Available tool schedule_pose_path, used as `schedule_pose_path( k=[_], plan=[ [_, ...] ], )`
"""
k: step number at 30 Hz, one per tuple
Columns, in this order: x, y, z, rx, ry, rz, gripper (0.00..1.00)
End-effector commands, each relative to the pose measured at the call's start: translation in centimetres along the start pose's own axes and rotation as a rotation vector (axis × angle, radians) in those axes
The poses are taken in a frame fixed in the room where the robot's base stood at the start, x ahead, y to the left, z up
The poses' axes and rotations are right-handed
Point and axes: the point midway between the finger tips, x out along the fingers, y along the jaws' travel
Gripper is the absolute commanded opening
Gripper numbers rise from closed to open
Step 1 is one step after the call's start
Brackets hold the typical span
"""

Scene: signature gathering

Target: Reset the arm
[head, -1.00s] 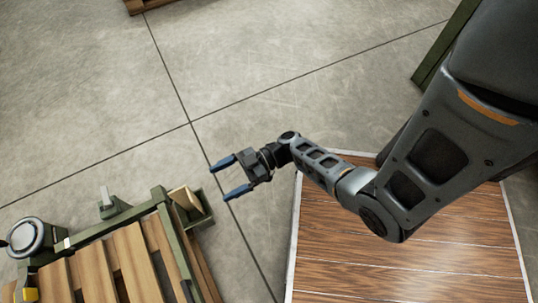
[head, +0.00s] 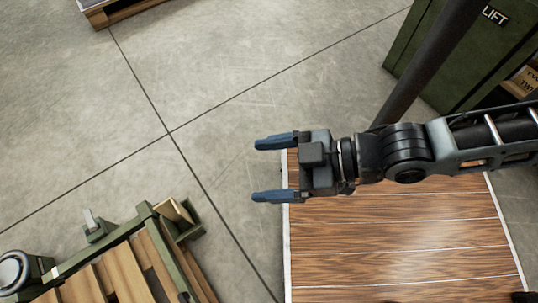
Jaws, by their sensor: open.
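My gripper (head: 272,170) is in the middle of the head view, with two blue fingers spread wide apart and pointing left. Nothing is between them. It hangs over the left edge of a brown wooden-plank surface (head: 400,245) with a pale border. My arm reaches in from the right side of the view.
A green frame with wooden slats (head: 125,272) stands at the lower left, with a round grey-white part (head: 12,270) at its corner. A dark green cabinet (head: 430,65) marked LIFT is at the upper right. A pallet (head: 110,12) is at the top left. Bare concrete floor lies between.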

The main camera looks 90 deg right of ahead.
Motion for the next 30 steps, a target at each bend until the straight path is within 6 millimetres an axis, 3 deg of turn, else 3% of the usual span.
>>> schedule_pose_path(
  k=[1, 5, 16, 20, 26, 30],
  plan=[
    [-0.8, -0.4, -1.9, 0.011, 0.041, -0.017, 0.87],
    [-1.8, -0.9, -4.6, 0.034, 0.107, -0.04, 0.87],
    [-1.9, -1.0, -5.2, 0.038, 0.116, -0.043, 0.87],
    [-2.4, -0.9, -6.5, 0.038, 0.116, -0.043, 0.87],
    [-4.1, -0.7, -10.6, 0.038, 0.115, -0.042, 0.87],
    [-5.6, -0.5, -14.3, 0.038, 0.115, -0.042, 0.87]
  ],
)
